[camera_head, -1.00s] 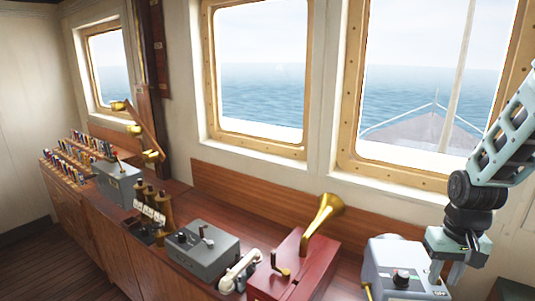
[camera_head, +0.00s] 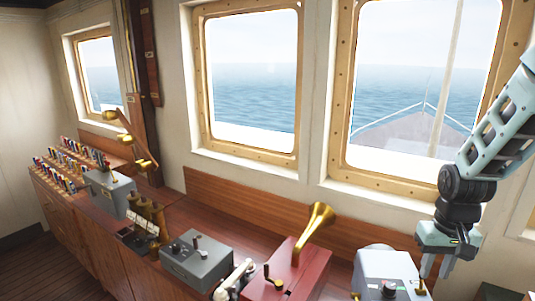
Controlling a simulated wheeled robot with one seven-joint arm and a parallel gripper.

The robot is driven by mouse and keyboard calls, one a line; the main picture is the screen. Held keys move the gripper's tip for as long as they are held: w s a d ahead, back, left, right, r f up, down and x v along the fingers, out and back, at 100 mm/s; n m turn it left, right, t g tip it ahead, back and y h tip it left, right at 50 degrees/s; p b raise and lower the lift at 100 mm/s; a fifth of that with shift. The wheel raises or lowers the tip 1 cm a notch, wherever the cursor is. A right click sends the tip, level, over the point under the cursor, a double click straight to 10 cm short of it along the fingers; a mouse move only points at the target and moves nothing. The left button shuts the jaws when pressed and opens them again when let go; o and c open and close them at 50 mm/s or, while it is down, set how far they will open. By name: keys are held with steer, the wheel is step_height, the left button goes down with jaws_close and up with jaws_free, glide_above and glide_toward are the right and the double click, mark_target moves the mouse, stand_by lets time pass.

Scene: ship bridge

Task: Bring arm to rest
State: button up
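My arm (camera_head: 497,130) comes in from the right edge and bends down at a dark wrist joint (camera_head: 462,195). My gripper (camera_head: 436,268) hangs below it, pointing down, at the lower right. Its two fingers look apart, with nothing seen between them. It is beside and partly in front of the light grey control box (camera_head: 385,268); I cannot tell whether it touches the box. The box has a dark knob and a small brass lever.
A wooden console (camera_head: 95,235) runs under the windows. On it stand a red box (camera_head: 290,268) with a brass horn (camera_head: 318,225), a white handset (camera_head: 232,279), a grey lever box (camera_head: 196,258), a brass lamp (camera_head: 132,138) and several small coloured levers (camera_head: 70,165). Dark floor shows at lower left.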

steer(key=shift+r, duration=0.3)
